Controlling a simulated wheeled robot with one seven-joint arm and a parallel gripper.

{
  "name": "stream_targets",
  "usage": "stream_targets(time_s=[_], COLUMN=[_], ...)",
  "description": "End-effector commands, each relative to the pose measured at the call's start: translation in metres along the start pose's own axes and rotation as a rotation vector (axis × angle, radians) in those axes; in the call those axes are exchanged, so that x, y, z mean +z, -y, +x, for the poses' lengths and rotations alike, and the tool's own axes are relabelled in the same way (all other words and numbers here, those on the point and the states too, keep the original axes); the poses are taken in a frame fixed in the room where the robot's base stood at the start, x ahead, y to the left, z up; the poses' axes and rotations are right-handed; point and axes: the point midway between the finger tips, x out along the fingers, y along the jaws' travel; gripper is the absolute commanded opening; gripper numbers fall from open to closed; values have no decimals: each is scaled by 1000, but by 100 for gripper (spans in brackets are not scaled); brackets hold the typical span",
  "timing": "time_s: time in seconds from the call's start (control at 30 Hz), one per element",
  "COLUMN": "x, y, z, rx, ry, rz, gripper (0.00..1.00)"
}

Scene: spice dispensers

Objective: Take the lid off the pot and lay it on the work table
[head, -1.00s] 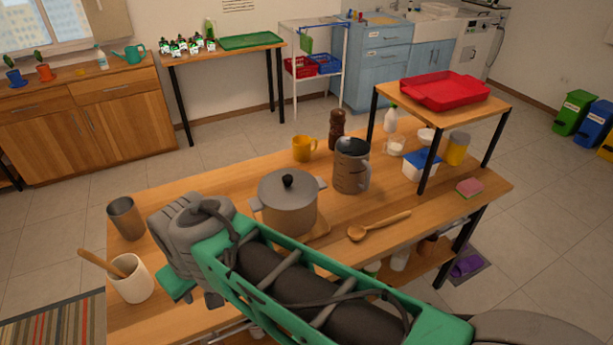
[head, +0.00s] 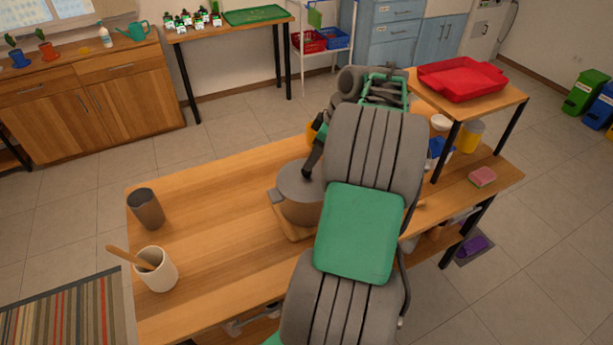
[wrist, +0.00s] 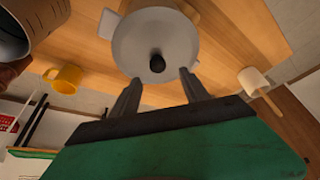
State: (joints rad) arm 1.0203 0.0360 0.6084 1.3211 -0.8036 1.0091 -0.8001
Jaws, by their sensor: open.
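The grey pot (head: 300,208) stands on a wooden board on the work table (head: 215,200), partly hidden by my arm in the head view. Its round grey lid (wrist: 140,40) is on it, with a black knob (wrist: 157,63) at the centre. My gripper (wrist: 160,76) is open and empty. In the wrist view, its two fingers point towards the lid, with the knob showing between and just beyond the tips. In the head view, one dark finger (head: 313,157) shows over the lid; whether it touches is unclear.
A metal cup (head: 146,208) and a white crock (head: 158,272) with a wooden utensil stand on the left. A yellow mug (wrist: 65,78) and a jug (wrist: 35,25) are near the pot. A raised shelf with a red tray (head: 462,80) stands right. The table's left-middle is clear.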

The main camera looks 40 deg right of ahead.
Motion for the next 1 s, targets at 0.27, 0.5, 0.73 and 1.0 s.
stream_targets(time_s=[0.27, 0.5, 0.73, 1.0], x=[5, 5, 5, 5], y=[-2, -3, -3, -3], z=[44, 60, 60, 60], rx=[-1, 4, 4, 4], ry=[1, 1, 1, 1], rz=[3, 2, 3, 3], gripper=[54, 54, 42, 20])
